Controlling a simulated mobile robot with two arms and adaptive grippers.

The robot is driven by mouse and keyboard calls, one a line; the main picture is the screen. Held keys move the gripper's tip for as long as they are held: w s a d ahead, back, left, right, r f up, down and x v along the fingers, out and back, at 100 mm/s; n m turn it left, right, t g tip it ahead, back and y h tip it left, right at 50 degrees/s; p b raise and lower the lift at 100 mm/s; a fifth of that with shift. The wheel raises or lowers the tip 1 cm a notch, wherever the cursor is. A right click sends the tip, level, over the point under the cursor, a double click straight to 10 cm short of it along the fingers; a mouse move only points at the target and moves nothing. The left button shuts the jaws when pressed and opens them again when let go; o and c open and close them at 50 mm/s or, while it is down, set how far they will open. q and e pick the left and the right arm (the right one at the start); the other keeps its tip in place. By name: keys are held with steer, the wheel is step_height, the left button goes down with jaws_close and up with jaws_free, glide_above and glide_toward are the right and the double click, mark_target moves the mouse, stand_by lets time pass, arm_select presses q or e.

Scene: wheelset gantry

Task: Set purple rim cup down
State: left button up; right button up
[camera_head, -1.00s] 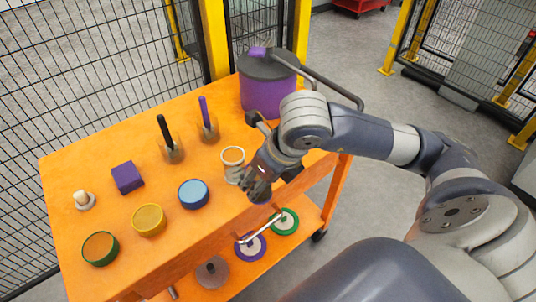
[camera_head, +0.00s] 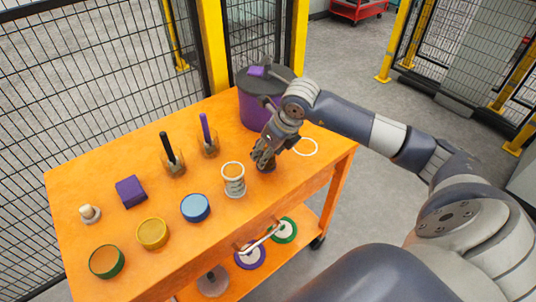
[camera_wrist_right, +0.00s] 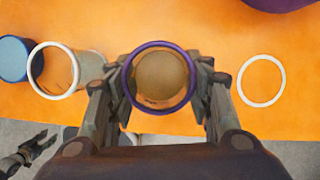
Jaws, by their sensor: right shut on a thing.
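The purple rim cup (camera_wrist_right: 160,76) is between the fingers of my right gripper (camera_wrist_right: 160,92) in the wrist view, seen from above with its round rim facing the camera. My right gripper (camera_head: 264,160) is shut on it in the head view, over the orange tabletop (camera_head: 200,245) near its right end. There the cup is mostly hidden by the fingers. I cannot tell whether its base touches the table. A white ring (camera_wrist_right: 262,80) lies flat to its right, also in the head view (camera_head: 306,147). My left gripper (camera_wrist_right: 26,154) shows small at the wrist view's lower left, its fingers apart.
A clear cup with a pale rim (camera_head: 233,179) stands left of my right gripper. A purple drum with a dark lid (camera_head: 254,107) stands behind it. A blue tin (camera_head: 195,208), a yellow tin (camera_head: 152,233) and a purple block (camera_head: 131,191) stand farther left. Ringed discs lie below.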

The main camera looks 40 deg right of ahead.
step_height(320, 180, down, 2)
steer(key=shift+f, duration=0.1)
steer(key=shift+f, duration=0.2)
steer(key=o, duration=1.2)
steer(key=shift+c, duration=0.2)
steer(key=shift+r, duration=0.1)
steer(key=shift+r, duration=0.15)
steer(key=b+v, duration=0.1)
steer(key=v, duration=1.1)
